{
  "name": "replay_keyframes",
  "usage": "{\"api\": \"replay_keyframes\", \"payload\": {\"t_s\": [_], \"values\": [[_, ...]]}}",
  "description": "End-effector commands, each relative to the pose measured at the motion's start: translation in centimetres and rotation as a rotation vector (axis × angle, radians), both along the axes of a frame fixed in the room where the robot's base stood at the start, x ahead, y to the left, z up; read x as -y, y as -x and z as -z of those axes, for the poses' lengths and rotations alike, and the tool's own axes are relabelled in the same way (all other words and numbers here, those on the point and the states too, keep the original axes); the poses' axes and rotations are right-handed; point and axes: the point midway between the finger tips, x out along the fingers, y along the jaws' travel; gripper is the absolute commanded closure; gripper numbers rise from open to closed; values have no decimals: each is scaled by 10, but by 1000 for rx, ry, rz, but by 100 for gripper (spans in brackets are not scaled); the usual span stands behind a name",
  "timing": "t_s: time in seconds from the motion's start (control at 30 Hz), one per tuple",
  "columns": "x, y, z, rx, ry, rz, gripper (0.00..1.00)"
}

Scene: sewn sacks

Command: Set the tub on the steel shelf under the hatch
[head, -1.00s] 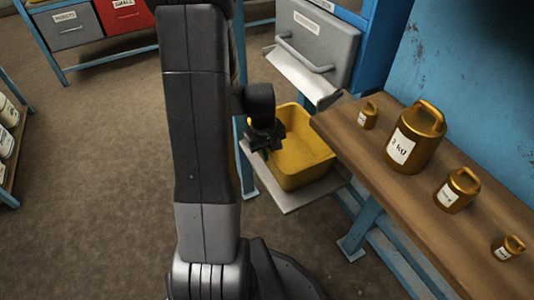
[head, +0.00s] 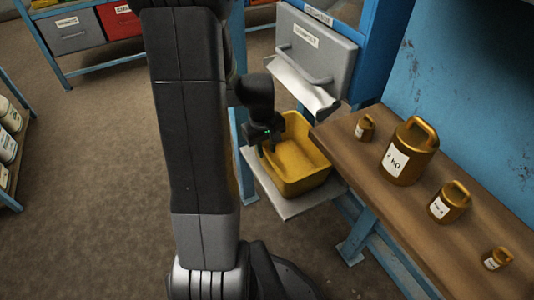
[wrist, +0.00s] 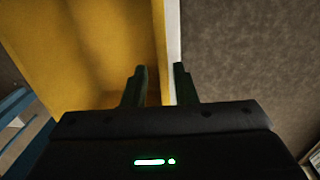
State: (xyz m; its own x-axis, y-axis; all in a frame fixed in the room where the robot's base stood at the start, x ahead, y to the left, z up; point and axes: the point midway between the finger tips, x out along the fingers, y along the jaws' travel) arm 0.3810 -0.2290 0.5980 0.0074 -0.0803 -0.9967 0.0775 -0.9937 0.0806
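The yellow tub (head: 307,180) stands upright on the steel shelf (head: 284,208), a grey plate below the grey hatch (head: 316,48). My gripper (head: 264,149) points down at the tub's left rim. In the wrist view my gripper's two fingers (wrist: 161,85) are apart, one over the tub's inside and one beyond its wall. The tub (wrist: 85,50) fills the left of that view, with a pale strip of the shelf (wrist: 173,30) beside it. A gap shows between the fingers and the wall; touch cannot be made out.
A wooden bench (head: 385,207) close on the right carries several brass weights, the largest (head: 409,155) in the middle. A rack with grey and red bins (head: 70,30) stands at the back left. The brown floor (head: 95,190) on the left is clear.

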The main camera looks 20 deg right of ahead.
Motion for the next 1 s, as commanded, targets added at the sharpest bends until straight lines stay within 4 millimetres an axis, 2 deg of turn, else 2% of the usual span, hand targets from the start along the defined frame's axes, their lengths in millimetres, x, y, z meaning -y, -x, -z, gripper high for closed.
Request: {"api": "replay_keyframes", "payload": {"t_s": [0.03,0.1,0.3,0.47,1.0], "values": [[-1,-1,-17,3,2,0,75],[-2,0,-30,3,2,-1,75],[-4,0,-55,0,0,-1,75],[-5,0,-61,0,0,-1,75],[-5,1,-60,-1,0,-1,75]]}}
